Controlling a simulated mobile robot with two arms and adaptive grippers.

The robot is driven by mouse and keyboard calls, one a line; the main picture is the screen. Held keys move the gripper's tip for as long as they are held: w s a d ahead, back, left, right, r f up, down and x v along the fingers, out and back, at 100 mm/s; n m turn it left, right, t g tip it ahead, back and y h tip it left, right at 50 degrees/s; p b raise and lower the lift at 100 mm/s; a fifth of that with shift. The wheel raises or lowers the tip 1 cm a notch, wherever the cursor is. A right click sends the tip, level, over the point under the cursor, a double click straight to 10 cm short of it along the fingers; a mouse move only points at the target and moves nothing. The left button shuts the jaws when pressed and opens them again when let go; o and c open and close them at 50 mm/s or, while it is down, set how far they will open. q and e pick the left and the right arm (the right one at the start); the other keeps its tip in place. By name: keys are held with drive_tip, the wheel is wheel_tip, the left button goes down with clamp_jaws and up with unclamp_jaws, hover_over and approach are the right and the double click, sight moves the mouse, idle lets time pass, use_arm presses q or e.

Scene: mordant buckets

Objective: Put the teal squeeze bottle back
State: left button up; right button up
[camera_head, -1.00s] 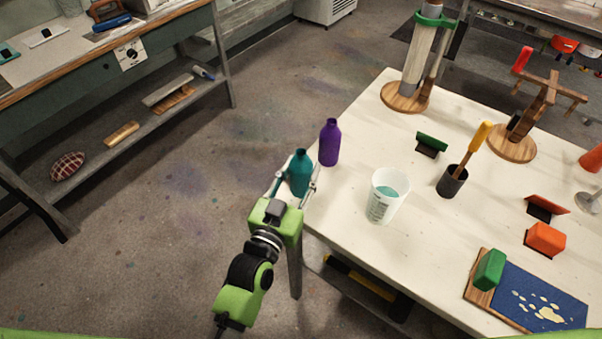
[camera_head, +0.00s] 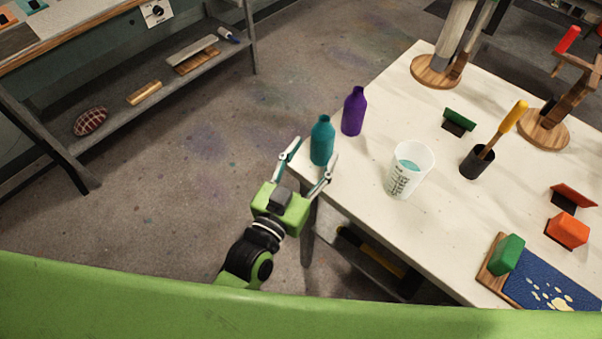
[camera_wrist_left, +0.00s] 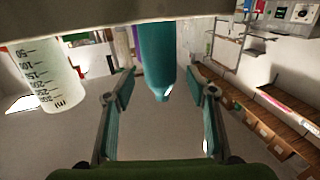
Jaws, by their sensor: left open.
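The teal squeeze bottle (camera_head: 322,142) stands upright on the white table near its left edge, just left of a purple bottle (camera_head: 354,111). My left gripper (camera_head: 308,165) is open at the table edge, its fingers spread on the near side of the teal bottle and apart from it. In the left wrist view the teal bottle (camera_wrist_left: 158,58) shows between and beyond the open fingers (camera_wrist_left: 160,100). My right gripper is not in view.
A measuring cup (camera_head: 409,170) with teal liquid stands right of the bottle. A dark pot (camera_head: 477,163) with a yellow-handled tool is further right. A workbench with a lower shelf (camera_head: 150,95) stands across the open floor at left.

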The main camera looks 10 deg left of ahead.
use_arm(q)
drive_tip(key=v, duration=0.6)
drive_tip(key=shift+s+b, duration=0.25)
drive_tip(key=shift+b, duration=0.2)
drive_tip(key=shift+a, duration=0.1)
